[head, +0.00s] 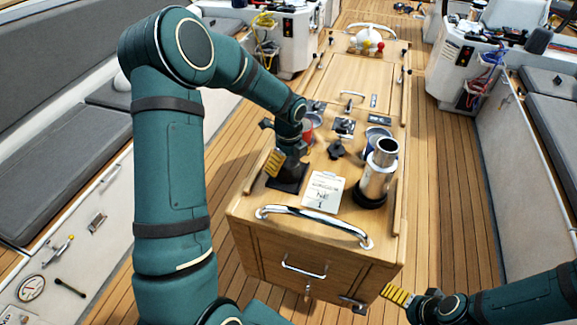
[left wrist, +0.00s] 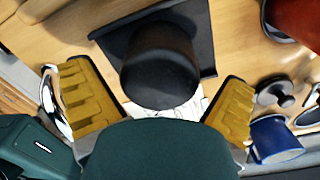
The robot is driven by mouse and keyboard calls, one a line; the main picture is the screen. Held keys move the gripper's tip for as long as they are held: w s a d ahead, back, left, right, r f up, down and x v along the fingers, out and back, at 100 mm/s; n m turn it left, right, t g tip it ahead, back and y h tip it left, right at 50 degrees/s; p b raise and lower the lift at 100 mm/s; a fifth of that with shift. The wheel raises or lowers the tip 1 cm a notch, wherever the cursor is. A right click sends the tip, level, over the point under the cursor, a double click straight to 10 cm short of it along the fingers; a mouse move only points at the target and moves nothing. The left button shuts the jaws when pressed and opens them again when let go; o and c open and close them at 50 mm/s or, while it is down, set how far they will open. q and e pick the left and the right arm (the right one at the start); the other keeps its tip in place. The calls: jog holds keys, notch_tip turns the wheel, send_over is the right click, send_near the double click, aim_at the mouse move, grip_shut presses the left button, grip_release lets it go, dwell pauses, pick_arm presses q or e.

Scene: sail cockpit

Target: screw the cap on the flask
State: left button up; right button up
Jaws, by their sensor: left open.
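The flask (head: 377,172) is a silver cylinder with an open top and a dark base, standing upright at the right of the wooden table. The cap (left wrist: 160,68) is a black cylinder on a dark square mat (left wrist: 205,25) in the left wrist view; the mat (head: 287,184) also shows at the table's left in the head view, where my left gripper (head: 275,160) covers the cap. My left gripper's yellow fingers are spread, one to each side of the cap, with gaps between. My right gripper (head: 398,296) is low at the table's front right corner, away from the flask; its opening is unclear.
A white card (head: 324,191) lies between mat and flask. A chrome rail (head: 315,225) runs along the front edge. A blue mug (left wrist: 274,140) shows in the left wrist view; small black fittings (head: 343,127) and a red mug (head: 307,131) stand farther back.

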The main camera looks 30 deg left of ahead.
aim_at(289, 160)
pick_arm(q)
jog(key=shift+f, duration=0.5)
jog(key=c, duration=1.1)
jog(key=shift+o, duration=0.2)
notch_tip(289, 160, up, 10)
jog(key=shift+r, duration=0.1)
